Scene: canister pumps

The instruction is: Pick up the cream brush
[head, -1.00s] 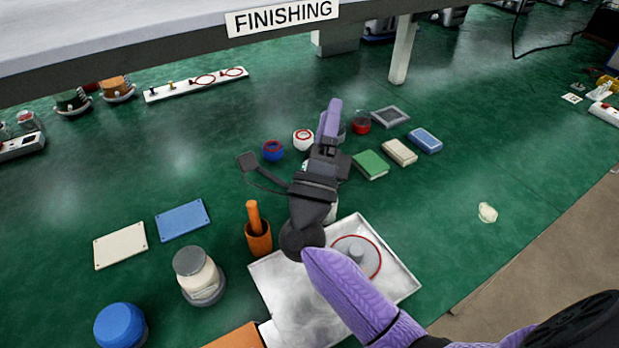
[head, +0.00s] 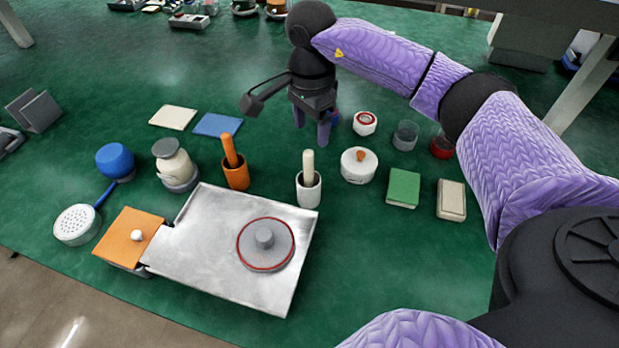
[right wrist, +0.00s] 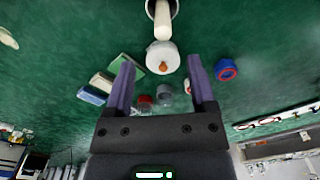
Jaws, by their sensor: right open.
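The cream brush (head: 308,164) seems to be the cream handle standing upright in a white cup (head: 309,192) behind the tray; its lower end is hidden in the cup. In the right wrist view the cream handle (right wrist: 163,20) shows at the top edge, beyond the fingertips. My right gripper (head: 311,126) hangs above the green table, behind and apart from the handle. In the right wrist view its fingers (right wrist: 162,66) are spread with nothing held between them. My left gripper is in neither view.
A metal tray (head: 210,255) with a round grey lid lies in front of the cup. An orange cup (head: 236,177) with an orange handle stands left of it. A white lidded pot (head: 359,168) stands close on the right. Green (head: 403,188) and cream (head: 451,200) blocks lie farther right.

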